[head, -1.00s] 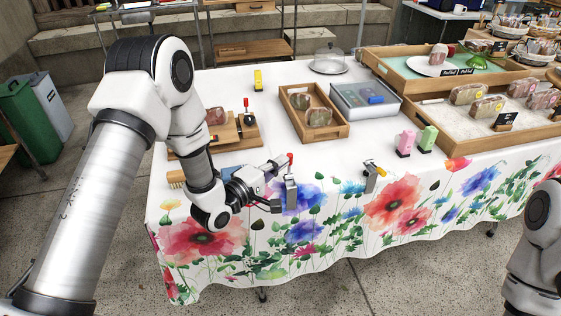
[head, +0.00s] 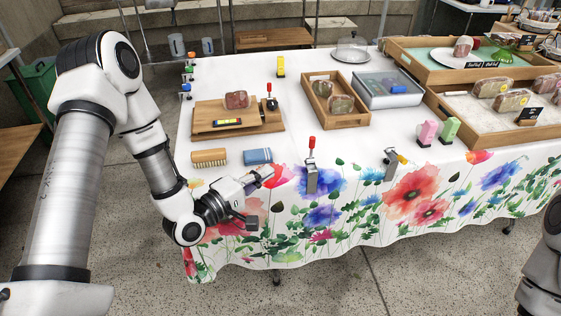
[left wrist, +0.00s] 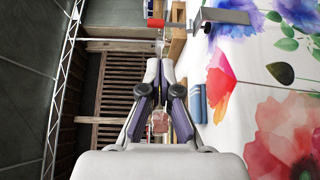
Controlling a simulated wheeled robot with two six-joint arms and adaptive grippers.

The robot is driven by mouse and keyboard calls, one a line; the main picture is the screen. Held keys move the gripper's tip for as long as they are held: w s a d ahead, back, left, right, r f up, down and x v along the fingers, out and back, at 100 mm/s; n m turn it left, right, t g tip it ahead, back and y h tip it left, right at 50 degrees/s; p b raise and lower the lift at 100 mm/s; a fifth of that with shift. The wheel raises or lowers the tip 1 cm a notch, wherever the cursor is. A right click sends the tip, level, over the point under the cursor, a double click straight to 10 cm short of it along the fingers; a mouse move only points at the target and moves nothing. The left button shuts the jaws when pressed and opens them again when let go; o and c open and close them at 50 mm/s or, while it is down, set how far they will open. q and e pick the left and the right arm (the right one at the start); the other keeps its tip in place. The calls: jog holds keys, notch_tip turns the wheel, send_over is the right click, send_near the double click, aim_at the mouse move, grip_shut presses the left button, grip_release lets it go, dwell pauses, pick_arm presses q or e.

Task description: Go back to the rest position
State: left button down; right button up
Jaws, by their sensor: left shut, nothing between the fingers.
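My left gripper (head: 264,176) hangs over the front edge of the cloth-covered table (head: 300,150), left of a grey clamp with a red handle (head: 312,172) and apart from it. Its fingers are together and empty. In the left wrist view the fingers (left wrist: 159,66) point away from the camera, beside the flowered cloth, with the red-handled clamp (left wrist: 226,18) ahead to the right. Part of my right arm shows at the right edge of the head view; its gripper is out of the picture.
A brush (head: 209,157) and a blue folded item (head: 257,156) lie near the table's front left edge. Behind them is a wooden board (head: 205,118). Another clamp (head: 391,164) grips the front edge farther right. Open floor lies before the table.

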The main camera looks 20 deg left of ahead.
pick_arm(q)
jog(key=s+d+f+m+g+y+p, duration=0.1)
jog(key=s+d+f+m+g+p, duration=0.4)
jog(key=s+f+g+p, duration=0.4)
jog(key=s+a+f+m+g+y, duration=0.2)
jog(key=s+f+m+g, duration=0.1)
jog(key=s, duration=0.6)
jog(key=s+a+f+m+g+y, duration=0.2)
jog(key=s+f+m+g+y, duration=0.1)
jog(key=s, duration=0.6)
notch_tip(320, 180, down, 3)
jog(key=shift+s+a+r+m+g+y, duration=0.2)
jog(key=shift+a+m+g+y, duration=0.15)
jog(key=shift+m+g, duration=0.65)
jog(key=shift+w, duration=0.1)
